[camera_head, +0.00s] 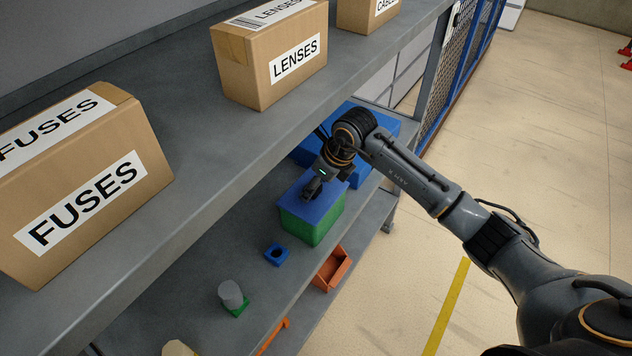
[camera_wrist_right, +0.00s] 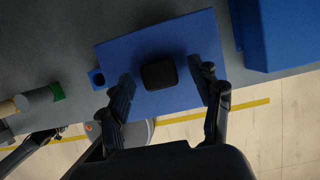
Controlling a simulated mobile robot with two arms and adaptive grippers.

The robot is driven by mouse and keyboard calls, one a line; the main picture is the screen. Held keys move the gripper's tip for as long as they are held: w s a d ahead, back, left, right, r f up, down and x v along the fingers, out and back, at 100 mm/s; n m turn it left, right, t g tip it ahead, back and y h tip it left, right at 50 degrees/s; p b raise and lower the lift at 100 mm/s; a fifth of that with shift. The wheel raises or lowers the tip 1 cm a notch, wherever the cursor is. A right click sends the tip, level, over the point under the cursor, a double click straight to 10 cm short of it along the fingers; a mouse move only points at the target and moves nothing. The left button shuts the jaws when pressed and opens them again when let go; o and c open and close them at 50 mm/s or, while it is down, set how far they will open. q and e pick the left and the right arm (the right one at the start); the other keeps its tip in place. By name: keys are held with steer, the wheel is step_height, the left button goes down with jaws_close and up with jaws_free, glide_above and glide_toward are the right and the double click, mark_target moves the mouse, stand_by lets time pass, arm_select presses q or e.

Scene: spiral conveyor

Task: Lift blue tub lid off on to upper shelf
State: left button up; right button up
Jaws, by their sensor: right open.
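A green tub (camera_head: 312,226) with a flat blue lid (camera_head: 296,204) stands on the lower shelf. The lid also fills the middle of the right wrist view (camera_wrist_right: 165,40), with a dark square knob (camera_wrist_right: 160,73) on it. My right gripper (camera_head: 312,190) is over the lid, pointing down. In the wrist view my right gripper (camera_wrist_right: 166,80) is open, one finger on each side of the knob with gaps between. Whether the fingers touch the lid is unclear. The upper shelf (camera_head: 190,120) is left of and above the tub.
Cardboard boxes marked FUSES (camera_head: 90,190) and LENSES (camera_head: 268,60) stand on the upper shelf with bare space between them. A larger blue container (camera_head: 377,122) is behind the tub. A blue block (camera_head: 276,255), grey cylinder (camera_head: 231,294) and orange bin (camera_head: 332,270) are nearer.

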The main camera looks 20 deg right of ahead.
steer(key=shift+a+f, duration=0.1)
steer(key=c, duration=1.2)
steer(key=o, duration=0.5)
steer(key=shift+c, duration=0.2)
jaws_close()
arm_select(q)
steer(key=shift+s+r+p, duration=0.25)
steer(key=shift+r+p, duration=0.6)
steer(key=shift+r, duration=0.05)
arm_select(e)
steer(key=shift+r, duration=1.4)
